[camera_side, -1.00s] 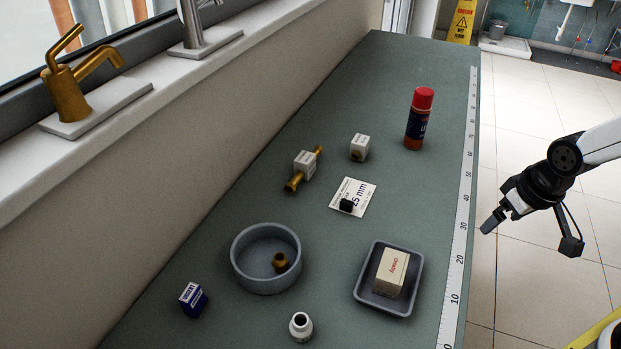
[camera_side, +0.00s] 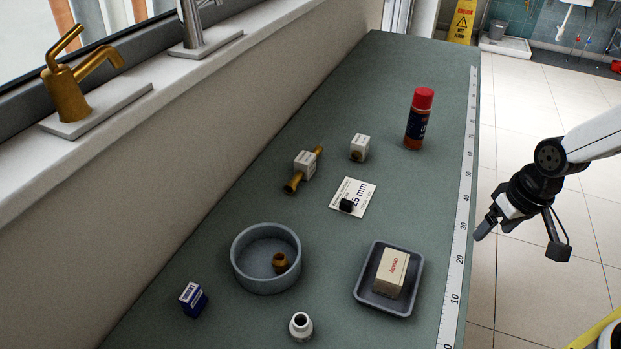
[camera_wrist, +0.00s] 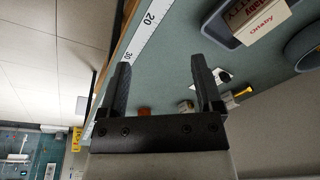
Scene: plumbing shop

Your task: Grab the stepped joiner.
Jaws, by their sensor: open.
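No part is labelled as the stepped joiner, and I cannot tell for sure which one it is. A white fitting with a dark bore and narrower top (camera_side: 301,326) stands upright at the bench's near end. A small brass fitting (camera_side: 281,262) sits inside the round grey bowl (camera_side: 250,279). A small black fitting (camera_side: 346,205) lies on the white "25 mm" card (camera_side: 361,189). My gripper (camera_side: 483,231) is open and empty, just off the bench's right edge. In the wrist view its two fingers (camera_wrist: 160,70) stand wide apart with nothing between them.
A grey tray (camera_side: 407,305) holds a cream box (camera_side: 391,272). A blue box (camera_side: 193,299) stands left of the bowl. A brass piece with a white block (camera_side: 304,165), a white cube (camera_side: 360,147) and a red-capped can (camera_side: 415,123) stand farther back. A ruler strip (camera_side: 463,210) lines the right edge.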

